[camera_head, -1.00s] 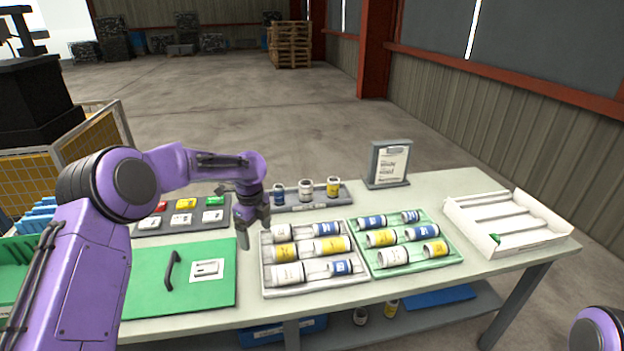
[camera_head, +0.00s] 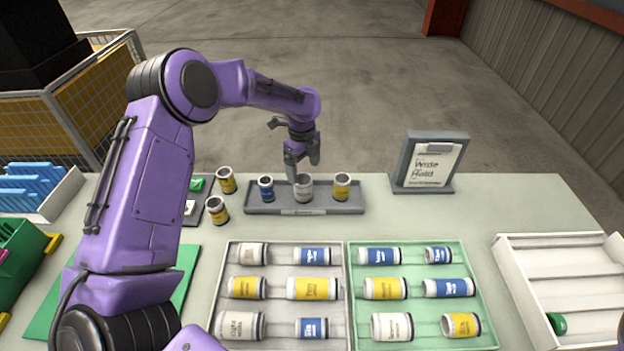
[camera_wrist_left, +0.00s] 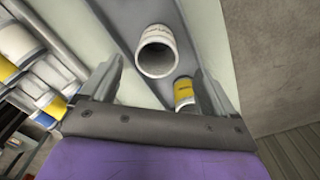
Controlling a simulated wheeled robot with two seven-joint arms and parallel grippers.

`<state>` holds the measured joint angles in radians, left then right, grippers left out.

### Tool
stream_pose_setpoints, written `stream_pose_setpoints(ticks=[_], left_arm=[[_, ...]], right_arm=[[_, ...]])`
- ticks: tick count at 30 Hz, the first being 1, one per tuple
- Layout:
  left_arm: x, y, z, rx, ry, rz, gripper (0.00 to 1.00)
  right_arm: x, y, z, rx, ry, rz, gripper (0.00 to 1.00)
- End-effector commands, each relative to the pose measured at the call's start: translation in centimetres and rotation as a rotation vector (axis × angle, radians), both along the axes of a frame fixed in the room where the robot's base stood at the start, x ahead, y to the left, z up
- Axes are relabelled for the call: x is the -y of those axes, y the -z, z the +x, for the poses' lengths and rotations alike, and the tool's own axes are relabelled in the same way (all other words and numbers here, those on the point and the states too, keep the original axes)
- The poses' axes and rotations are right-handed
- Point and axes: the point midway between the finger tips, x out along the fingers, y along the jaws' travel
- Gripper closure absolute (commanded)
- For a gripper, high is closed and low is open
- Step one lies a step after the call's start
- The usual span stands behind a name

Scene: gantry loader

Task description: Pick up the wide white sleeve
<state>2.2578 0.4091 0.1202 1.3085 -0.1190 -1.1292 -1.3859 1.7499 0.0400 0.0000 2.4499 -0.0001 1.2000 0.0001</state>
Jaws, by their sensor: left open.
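A white sleeve (camera_head: 303,188), an open hollow cylinder, stands upright in the middle of a long grey tray (camera_head: 262,210), between a small blue-labelled one (camera_head: 266,188) and a yellow-labelled one (camera_head: 342,186). My left gripper (camera_head: 303,168) is open just above the white sleeve, pointing down. In the left wrist view the white sleeve's open mouth (camera_wrist_left: 157,56) lies between the spread fingers (camera_wrist_left: 160,76), with no visible grip on it. The yellow-labelled one (camera_wrist_left: 184,92) shows near the right finger. My right gripper is out of view.
A grey sign stand (camera_head: 432,162) is right of the grey tray. A white rack (camera_head: 345,270) and a green rack (camera_head: 420,340) with several labelled cylinders lie in front. Two yellow-labelled cylinders (camera_head: 227,180) (camera_head: 217,210) stand left. A white bin (camera_head: 570,240) is at right.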

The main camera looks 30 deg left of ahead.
Motion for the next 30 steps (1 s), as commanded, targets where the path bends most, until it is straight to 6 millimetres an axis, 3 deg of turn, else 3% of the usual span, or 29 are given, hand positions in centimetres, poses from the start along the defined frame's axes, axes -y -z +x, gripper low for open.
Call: stream_pose_setpoints(ticks=[15,22,23,30], left_arm=[[0.0,8.3,1.3,-0.013,0.003,0.003,0.11],[0.0,8.9,1.2,-0.013,0.003,0.002,0.11],[0.0,8.9,1.2,-0.013,0.003,0.002,0.14],[0.0,8.9,1.2,-0.012,0.004,0.001,0.89]], right_arm=[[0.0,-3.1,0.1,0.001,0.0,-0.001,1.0],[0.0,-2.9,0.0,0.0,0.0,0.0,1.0],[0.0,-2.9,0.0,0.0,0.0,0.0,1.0],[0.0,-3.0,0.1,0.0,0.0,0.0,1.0]])
